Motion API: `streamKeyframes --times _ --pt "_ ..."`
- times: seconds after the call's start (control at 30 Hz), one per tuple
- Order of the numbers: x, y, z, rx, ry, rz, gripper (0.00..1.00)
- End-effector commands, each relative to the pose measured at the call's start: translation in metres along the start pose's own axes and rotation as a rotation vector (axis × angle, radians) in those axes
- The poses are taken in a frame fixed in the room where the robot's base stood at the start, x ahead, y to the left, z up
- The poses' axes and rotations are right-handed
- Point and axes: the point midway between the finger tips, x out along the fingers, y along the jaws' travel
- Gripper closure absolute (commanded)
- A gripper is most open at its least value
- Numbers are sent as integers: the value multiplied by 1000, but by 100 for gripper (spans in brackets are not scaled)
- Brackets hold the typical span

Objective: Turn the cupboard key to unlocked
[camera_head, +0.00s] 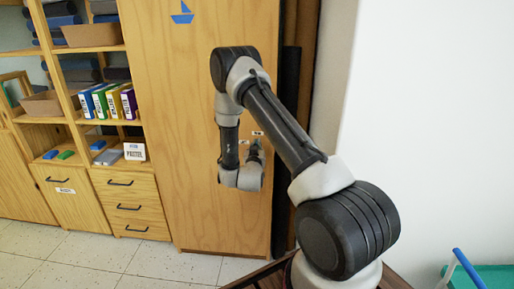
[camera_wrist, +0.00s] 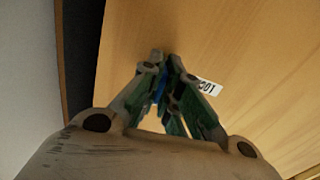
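The tall wooden cupboard (camera_head: 185,110) has a plain door with a blue boat sticker (camera_head: 181,13). My gripper (camera_head: 255,150) is at the right part of this door, by two small white labels (camera_head: 243,142). In the wrist view my gripper (camera_wrist: 164,62) has its fingers drawn close together at the door. A small blue piece (camera_wrist: 160,88), which looks like the key, shows between the fingers. The fingers hide most of it, so its turn angle cannot be told. A white label (camera_wrist: 208,87) with upside-down letters, partly covered, is just right of the fingers.
Open shelves with binders (camera_head: 110,101) and boxes, and drawers (camera_head: 130,207) below, stand left of the cupboard. A white wall (camera_head: 430,120) is at the right. A teal bin (camera_head: 490,278) is at the lower right. Tiled floor (camera_head: 70,250) lies clear in front.

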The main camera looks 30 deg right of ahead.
Motion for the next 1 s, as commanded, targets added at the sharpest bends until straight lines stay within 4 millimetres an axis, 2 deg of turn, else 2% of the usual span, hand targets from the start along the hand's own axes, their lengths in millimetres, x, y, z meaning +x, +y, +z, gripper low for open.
streamKeyframes --times 0.3,0.77,0.8,0.87,0.9,1.0 --pt "0 0 0 86 -2 -1 100" --pt "0 0 0 96 -1 0 100" --pt "0 0 0 96 -1 0 88" --pt "0 0 0 96 -1 0 77" --pt "0 0 0 95 -1 0 73" --pt "0 0 0 95 -1 0 73"
